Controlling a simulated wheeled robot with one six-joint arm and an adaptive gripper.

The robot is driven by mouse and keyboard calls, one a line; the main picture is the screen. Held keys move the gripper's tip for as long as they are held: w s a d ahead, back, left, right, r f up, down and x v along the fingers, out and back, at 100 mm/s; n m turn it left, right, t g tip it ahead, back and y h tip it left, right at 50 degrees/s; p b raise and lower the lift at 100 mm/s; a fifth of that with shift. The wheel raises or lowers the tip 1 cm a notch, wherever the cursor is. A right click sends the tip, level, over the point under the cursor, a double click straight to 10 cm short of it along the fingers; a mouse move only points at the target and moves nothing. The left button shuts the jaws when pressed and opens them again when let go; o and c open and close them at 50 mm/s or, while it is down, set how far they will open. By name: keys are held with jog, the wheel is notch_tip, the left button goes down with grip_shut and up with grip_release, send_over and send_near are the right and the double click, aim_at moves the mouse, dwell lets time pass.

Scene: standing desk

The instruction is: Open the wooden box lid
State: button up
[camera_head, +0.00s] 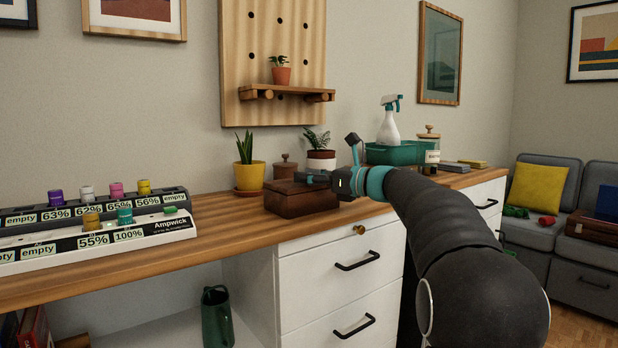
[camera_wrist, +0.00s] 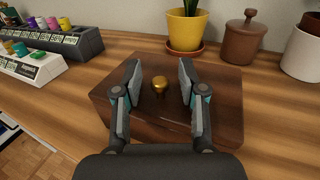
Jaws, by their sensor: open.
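The dark brown wooden box (camera_head: 290,202) stands on the desk top, left of my arm's end in the head view. Its lid (camera_wrist: 206,80) looks flat on the box in the wrist view. My gripper (camera_wrist: 159,77) is open, with one finger on each side of the knob and clear gaps between. In the head view my gripper (camera_head: 318,178) is over the box and hides part of its top. Whether the fingers touch the lid I cannot tell.
Behind the box stand a yellow plant pot (camera_head: 249,176), a small brown lidded jar (camera_head: 285,168) and a plant in a white pot (camera_head: 320,163). A teal tray (camera_head: 392,154) with a spray bottle stands to the right. Charger racks (camera_head: 100,238) lie to the left.

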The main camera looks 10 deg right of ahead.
grip_shut()
jog(key=shift+r, duration=0.1)
